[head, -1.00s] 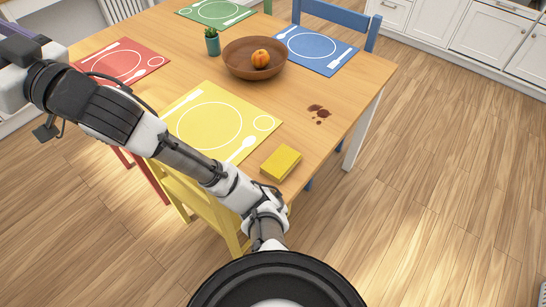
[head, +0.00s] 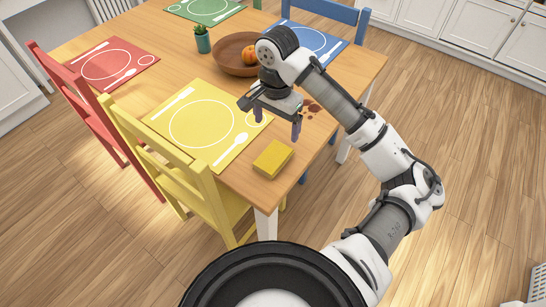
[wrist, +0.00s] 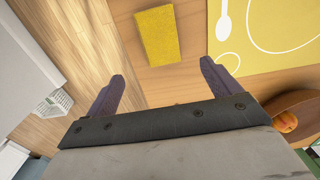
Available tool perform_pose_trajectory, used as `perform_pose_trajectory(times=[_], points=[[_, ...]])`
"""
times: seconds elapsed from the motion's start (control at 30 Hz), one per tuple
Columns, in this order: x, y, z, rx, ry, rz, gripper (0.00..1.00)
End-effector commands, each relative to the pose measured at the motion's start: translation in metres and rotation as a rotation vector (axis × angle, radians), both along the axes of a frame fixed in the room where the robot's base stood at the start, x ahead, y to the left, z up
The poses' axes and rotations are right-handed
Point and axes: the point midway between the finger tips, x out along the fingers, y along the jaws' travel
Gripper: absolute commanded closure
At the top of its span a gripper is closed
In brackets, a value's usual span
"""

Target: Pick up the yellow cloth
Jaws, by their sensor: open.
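The yellow cloth (head: 272,159) is a folded, block-like pad lying on the wooden table near its front corner. It also shows in the wrist view (wrist: 157,35), at the top, ahead of the gap between my fingers. My gripper (head: 277,123) is open and empty, above the table just behind the cloth in the head view. Its two dark fingers also show in the wrist view (wrist: 160,85), spread wider than the cloth. The fingers are apart from the cloth.
The yellow placemat (head: 206,124) lies left of the cloth. A dark brown stain (head: 312,109) is partly hidden behind my arm. A wooden bowl (head: 228,55) with an orange fruit (head: 250,56) stands farther back. A yellow chair (head: 205,186) stands at the near table edge.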

Motion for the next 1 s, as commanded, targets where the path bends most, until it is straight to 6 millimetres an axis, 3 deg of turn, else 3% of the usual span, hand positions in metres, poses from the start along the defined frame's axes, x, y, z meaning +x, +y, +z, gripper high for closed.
perform_pose_trajectory(times=[0.3,0.57,1.0], points=[[0.0,0.002,-0.06,0.006,0.0,0.004,0.11],[-0.001,0.002,-0.077,0.003,-0.004,0.004,0.11],[-0.004,0.005,-0.125,0.004,-0.005,0.006,0.11]])
